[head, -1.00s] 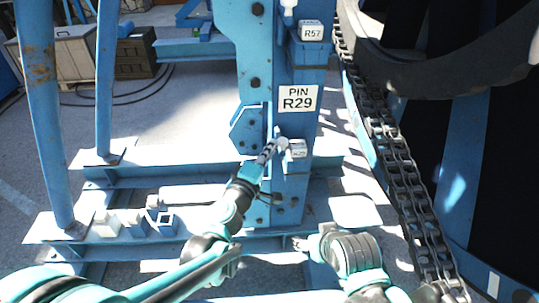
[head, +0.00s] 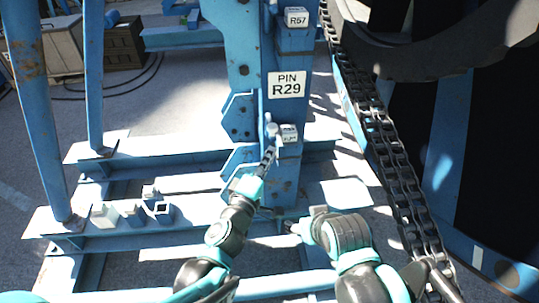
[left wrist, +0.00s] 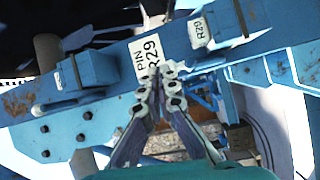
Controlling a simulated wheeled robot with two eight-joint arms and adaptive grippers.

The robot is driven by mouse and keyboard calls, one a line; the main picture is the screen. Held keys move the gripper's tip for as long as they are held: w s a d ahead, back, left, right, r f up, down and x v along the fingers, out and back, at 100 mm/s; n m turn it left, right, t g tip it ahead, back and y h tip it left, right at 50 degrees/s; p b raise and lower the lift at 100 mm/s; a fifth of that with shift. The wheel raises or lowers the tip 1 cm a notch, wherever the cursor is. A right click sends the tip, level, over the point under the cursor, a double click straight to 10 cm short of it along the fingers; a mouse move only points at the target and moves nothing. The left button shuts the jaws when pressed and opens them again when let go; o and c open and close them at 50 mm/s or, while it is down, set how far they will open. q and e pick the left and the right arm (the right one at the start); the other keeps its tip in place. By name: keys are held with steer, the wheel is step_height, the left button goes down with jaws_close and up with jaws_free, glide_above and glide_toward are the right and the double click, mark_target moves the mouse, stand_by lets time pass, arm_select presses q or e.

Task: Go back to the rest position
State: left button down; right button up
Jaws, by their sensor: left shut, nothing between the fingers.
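My left gripper (head: 269,155) is in front of the blue upright post (head: 241,60), just below a pale pin knob (head: 271,129) beside a small lower tag (head: 289,133). In the left wrist view its fingers (left wrist: 163,76) are together and hold nothing. They overlap the "PIN R29" label (left wrist: 148,58) in that picture. Whether the fingertips touch the post or knob is unclear. My right gripper (head: 293,228) is low in the middle of the head view, pointing left over the base frame. It is small there, and its jaw opening is unclear.
A heavy chain (head: 390,150) and a large dark reel (head: 450,40) stand close on the right. Blue base beams (head: 110,232) carry small blocks (head: 130,213) at left. Slanted blue posts (head: 38,110) rise at far left. Open floor (head: 185,100) lies behind the beams.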

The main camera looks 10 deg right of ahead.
arm_select(q)
steer(key=shift+s, duration=0.1)
stand_by(0.5)
steer(key=s+a+f+m+g+y, duration=0.2)
steer(key=s+a, duration=0.3)
steer(key=a, duration=0.4)
steer(key=s+a+f+m+g+y, duration=0.3)
steer(key=s+a+f+m+y, duration=0.1)
steer(key=a, duration=0.6)
steer(key=s+a+f+m+g+y, duration=0.3)
steer(key=s+a, duration=0.3)
steer(key=a, duration=0.4)
steer(key=shift+f+m+y, duration=0.4)
steer(key=shift+f+y, duration=0.15)
steer(key=shift+y, duration=0.05)
